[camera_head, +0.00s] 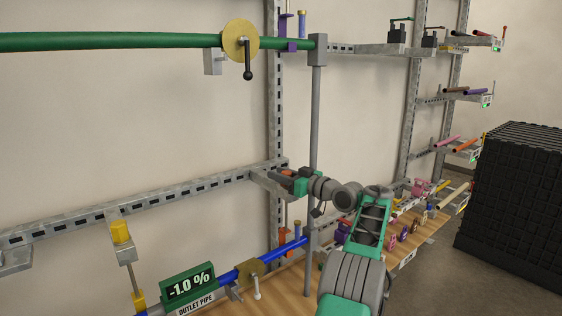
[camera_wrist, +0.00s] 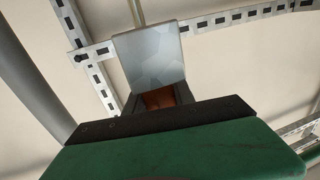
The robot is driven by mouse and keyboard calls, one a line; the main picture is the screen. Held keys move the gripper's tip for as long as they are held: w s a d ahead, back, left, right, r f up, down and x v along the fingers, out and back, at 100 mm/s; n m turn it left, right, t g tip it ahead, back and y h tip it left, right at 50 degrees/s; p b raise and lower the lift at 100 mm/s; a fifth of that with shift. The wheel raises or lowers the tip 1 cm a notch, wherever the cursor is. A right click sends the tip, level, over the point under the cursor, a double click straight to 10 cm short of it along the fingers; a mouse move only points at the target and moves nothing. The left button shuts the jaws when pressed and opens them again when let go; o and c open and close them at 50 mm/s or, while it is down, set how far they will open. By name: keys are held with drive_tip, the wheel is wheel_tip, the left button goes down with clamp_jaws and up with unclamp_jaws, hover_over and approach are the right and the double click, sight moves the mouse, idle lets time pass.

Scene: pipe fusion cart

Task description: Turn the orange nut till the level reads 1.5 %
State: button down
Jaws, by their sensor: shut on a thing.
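The orange nut (camera_wrist: 160,98) shows in the wrist view as a dark orange patch between the fingers of my gripper (camera_wrist: 158,103), just below a pale grey plate (camera_wrist: 150,58). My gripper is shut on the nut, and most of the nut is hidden. In the head view my gripper (camera_head: 291,181) is at the end of a grey bracket by the vertical grey pipe. The green level display (camera_head: 188,285) at the lower left reads -1.0 % above the words "OUTLET PIPE". It stands by the blue outlet pipe (camera_head: 290,250).
A vertical grey pipe (camera_head: 316,120) stands close to my gripper. A long green pipe (camera_head: 120,41) runs across the top left. Slotted metal rails (camera_head: 150,202) line the wall. A wooden bench (camera_head: 420,235) lies below, and black stacked crates (camera_head: 515,200) stand at right.

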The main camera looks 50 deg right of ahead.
drive_tip(key=shift+a+n+y+p, duration=0.2)
drive_tip(key=shift+n+y+p, duration=0.5)
drive_tip(key=shift+y+p, duration=0.6)
drive_tip(key=c, duration=1.5)
unclamp_jaws()
drive_tip(key=o, duration=0.3)
drive_tip(key=shift+w, duration=0.2)
drive_tip(key=shift+o, duration=0.7)
drive_tip(key=shift+s+h, duration=0.1)
drive_tip(key=shift+h, duration=0.2)
